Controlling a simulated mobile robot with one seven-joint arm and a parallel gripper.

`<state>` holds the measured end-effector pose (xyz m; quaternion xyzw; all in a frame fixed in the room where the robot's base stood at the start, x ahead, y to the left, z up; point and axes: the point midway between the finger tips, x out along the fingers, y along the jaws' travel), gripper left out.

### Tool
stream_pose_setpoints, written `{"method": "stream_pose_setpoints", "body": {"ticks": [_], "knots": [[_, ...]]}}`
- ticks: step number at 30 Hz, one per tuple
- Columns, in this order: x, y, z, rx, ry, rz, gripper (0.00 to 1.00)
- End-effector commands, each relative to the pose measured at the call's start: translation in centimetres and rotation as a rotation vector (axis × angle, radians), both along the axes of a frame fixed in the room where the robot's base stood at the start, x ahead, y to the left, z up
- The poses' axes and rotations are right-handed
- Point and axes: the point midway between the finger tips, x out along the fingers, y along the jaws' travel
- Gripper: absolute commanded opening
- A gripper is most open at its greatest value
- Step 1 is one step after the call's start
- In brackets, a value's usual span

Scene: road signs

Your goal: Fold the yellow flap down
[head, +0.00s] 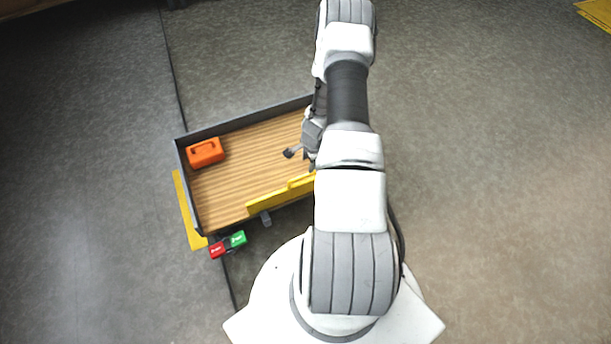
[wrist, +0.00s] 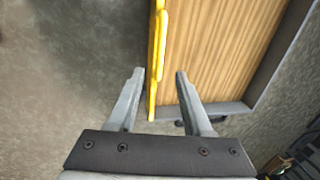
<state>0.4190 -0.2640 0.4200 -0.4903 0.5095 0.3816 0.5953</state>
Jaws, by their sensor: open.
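The yellow flap (head: 281,194) runs along the near side of a wood-floored bed (head: 240,180) with dark walls. It seems to stand upright; the wrist view shows it nearly edge-on as a narrow yellow strip (wrist: 159,48). My gripper (head: 300,159) is at the right part of the bed in the head view, partly hidden by my arm. In the wrist view my open gripper (wrist: 159,72) has one finger on each side of the strip in the picture. I cannot tell its height over the flap or any contact. My arm hides the flap's right end.
An orange box (head: 206,152) with a handle sits in the bed's far left corner. A red button (head: 217,250) and a green button (head: 238,239) are in front of the bed's near left corner. A yellow floor strip (head: 187,212) lies at its left.

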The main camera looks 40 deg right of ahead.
Motion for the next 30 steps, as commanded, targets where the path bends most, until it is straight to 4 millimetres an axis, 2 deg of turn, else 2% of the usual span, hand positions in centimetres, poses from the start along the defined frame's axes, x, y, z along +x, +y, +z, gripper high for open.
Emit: {"method": "stream_pose_setpoints", "body": {"ticks": [1,3,12,18,28,30], "knots": [[0.2,0.0,-1.6,0.001,0.001,0.001,0.5],[0.5,-0.1,-3.2,0.001,0.001,0.001,0.5],[1.6,-0.3,-8.6,0.0,0.0,0.001,0.5],[2.0,-0.5,-10.1,0.0,0.0,0.001,0.5],[2.0,-0.5,-10.3,0.0,0.0,0.001,0.5],[2.0,-0.5,-10.3,0.0,0.0,0.001,0.37]]}}
